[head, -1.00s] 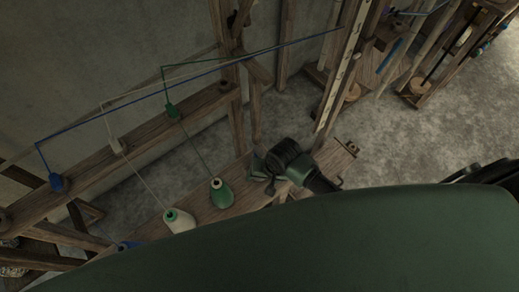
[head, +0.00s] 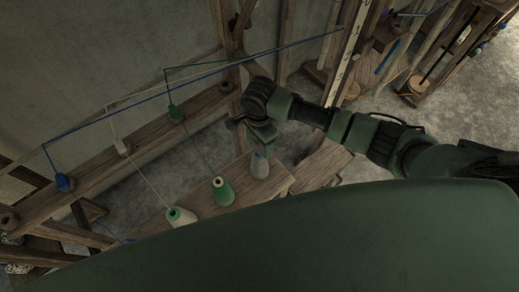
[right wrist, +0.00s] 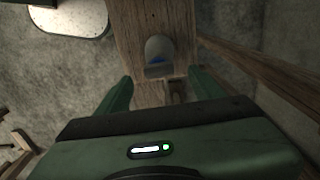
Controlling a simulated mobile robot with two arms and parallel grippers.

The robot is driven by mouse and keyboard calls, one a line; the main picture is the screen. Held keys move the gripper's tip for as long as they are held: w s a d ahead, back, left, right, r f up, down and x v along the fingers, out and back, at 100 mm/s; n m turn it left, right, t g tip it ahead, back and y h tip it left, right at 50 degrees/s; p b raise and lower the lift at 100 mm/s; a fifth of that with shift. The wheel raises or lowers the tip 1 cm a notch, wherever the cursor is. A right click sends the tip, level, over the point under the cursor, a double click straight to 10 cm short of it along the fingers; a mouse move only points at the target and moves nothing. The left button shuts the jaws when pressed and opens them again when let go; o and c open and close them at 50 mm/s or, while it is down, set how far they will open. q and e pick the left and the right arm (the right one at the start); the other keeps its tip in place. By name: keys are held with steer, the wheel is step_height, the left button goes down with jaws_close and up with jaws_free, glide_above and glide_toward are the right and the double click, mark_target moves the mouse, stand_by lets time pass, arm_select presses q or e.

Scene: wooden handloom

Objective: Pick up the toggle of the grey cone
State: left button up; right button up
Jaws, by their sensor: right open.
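The grey cone (head: 260,169) stands at the right end of the lower wooden shelf in the head view. A small blue mark shows near its top. The right wrist view also shows the grey cone (right wrist: 160,46), ahead of the fingers, with blue and a small grey block at its near end; I cannot tell for sure that this block is the toggle. My right gripper (head: 262,138) is just above and behind the cone. In the right wrist view its two green fingers (right wrist: 158,92) are spread, with nothing held between them. My left gripper is not in view.
A green cone (head: 222,193) and a cream cone (head: 180,217) stand left of the grey one, with threads running up to the upper rail (head: 140,140). Blue, green and pale threads cross above. A wooden post (head: 226,45) rises behind my right gripper.

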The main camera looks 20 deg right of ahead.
mark_target(260, 150)
steer(key=f, duration=0.4)
steer(key=shift+d, duration=0.2)
steer(key=c, duration=1.4)
steer(key=shift+r, duration=0.15)
step_height(260, 150, up, 20)
steer(key=shift+f+b, duration=0.1)
steer(key=shift+b, duration=0.5)
